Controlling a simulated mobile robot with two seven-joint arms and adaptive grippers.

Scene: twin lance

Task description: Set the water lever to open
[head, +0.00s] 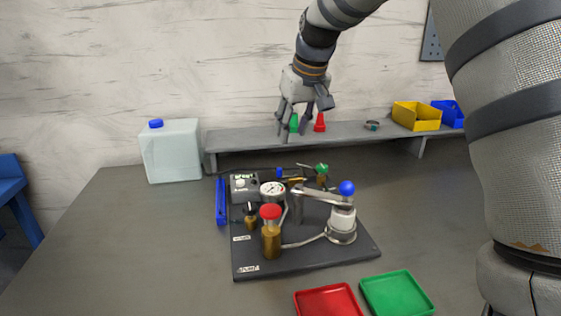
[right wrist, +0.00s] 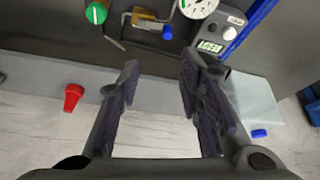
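The board (head: 300,262) on the table carries several fittings. At its back is a brass fitting (right wrist: 146,20) with a blue-tipped lever (right wrist: 167,32), which also shows in the head view (head: 279,173). Beside it is a green knob (right wrist: 96,12), also in the head view (head: 321,168). No readable label shows which one is the water lever, and its position is unclear. My right gripper (head: 298,134) is open and empty above and behind the fittings, near the shelf; its spread fingers show in the right wrist view (right wrist: 160,65). My left gripper is out of view.
A gauge (head: 272,189), a red-topped valve (head: 271,214) and a blue-ball arm (head: 347,188) crowd the board. A shelf (head: 350,133) behind holds a red cone (head: 319,123). A white jug (head: 172,152) stands left. Red (head: 327,301) and green (head: 397,292) trays lie in front.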

